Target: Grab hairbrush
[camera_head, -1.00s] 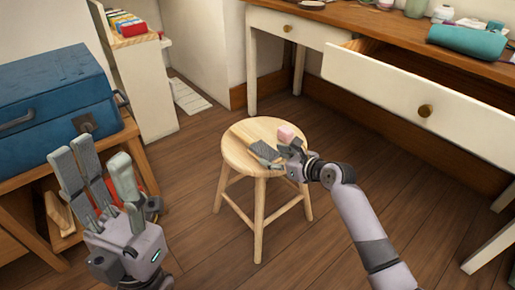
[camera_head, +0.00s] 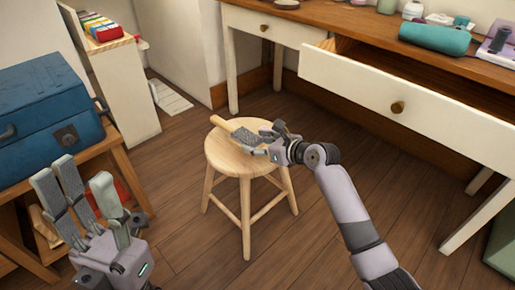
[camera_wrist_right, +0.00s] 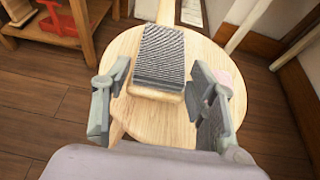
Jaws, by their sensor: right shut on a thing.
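The hairbrush (camera_head: 246,136) has a light wooden handle and a grey bristle pad, bristles up. It is over the round wooden stool (camera_head: 228,160), its handle pointing to the back left, past the seat's rim. My right gripper (camera_head: 272,142) is shut on the hairbrush at its head end. In the right wrist view the bristle pad (camera_wrist_right: 162,55) lies between my two fingers (camera_wrist_right: 160,92). I cannot tell how far the brush is above the seat. My left gripper (camera_head: 75,180) is open and empty at the lower left, away from the stool.
A white desk with an open drawer (camera_head: 396,107) stands behind and right of the stool. A teal case (camera_head: 434,40) lies on the desk. A blue suitcase (camera_head: 45,120) sits on a wooden shelf unit at left. Bare floor surrounds the stool.

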